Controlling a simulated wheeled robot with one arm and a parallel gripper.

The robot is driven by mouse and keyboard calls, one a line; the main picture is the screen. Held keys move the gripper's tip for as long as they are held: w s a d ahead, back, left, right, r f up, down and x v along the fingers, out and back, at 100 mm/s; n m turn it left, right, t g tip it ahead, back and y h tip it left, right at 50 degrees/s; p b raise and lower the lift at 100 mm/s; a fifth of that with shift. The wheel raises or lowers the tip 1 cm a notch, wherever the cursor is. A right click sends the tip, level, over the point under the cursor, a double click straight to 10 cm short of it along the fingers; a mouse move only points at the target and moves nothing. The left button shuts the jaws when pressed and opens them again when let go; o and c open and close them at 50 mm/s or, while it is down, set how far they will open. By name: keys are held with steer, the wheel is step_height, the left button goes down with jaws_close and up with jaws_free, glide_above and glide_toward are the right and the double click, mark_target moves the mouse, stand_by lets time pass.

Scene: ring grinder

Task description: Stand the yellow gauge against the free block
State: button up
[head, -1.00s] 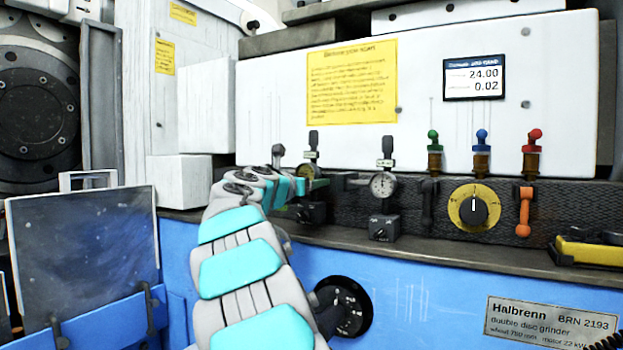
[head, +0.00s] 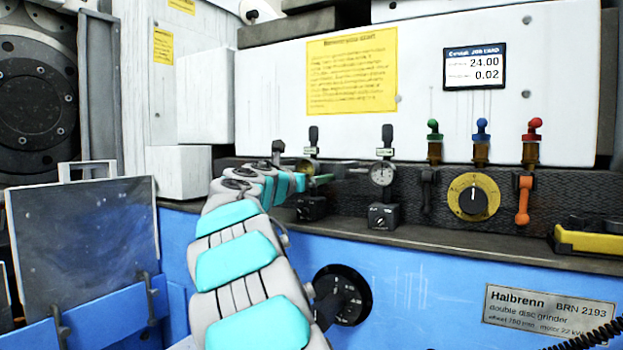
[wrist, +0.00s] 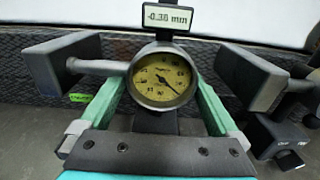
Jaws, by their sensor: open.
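The yellow-faced gauge (wrist: 163,80) is in the middle of the wrist view, on a dark post, with a readout of -0.38 mm above it. The gauge's dark base (head: 312,208) shows below. A dark block (head: 383,216) to the right carries a white-faced gauge (head: 382,174). I cannot tell which block is the free one.
Green, blue and red-topped fittings (head: 481,145) and a yellow-ringed knob (head: 473,196) are to the right on the dark textured strip. A yellow and black object (head: 588,240) lies on the ledge at far right. The ledge (head: 455,238) before the knob is clear.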

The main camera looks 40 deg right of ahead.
steer(key=shift+a+r, duration=0.1)
steer(key=shift+a, duration=0.05)
steer(key=v, duration=1.1)
steer(key=shift+s+a, duration=0.2)
steer(key=shift+a, duration=0.15)
stand_by(1.4)
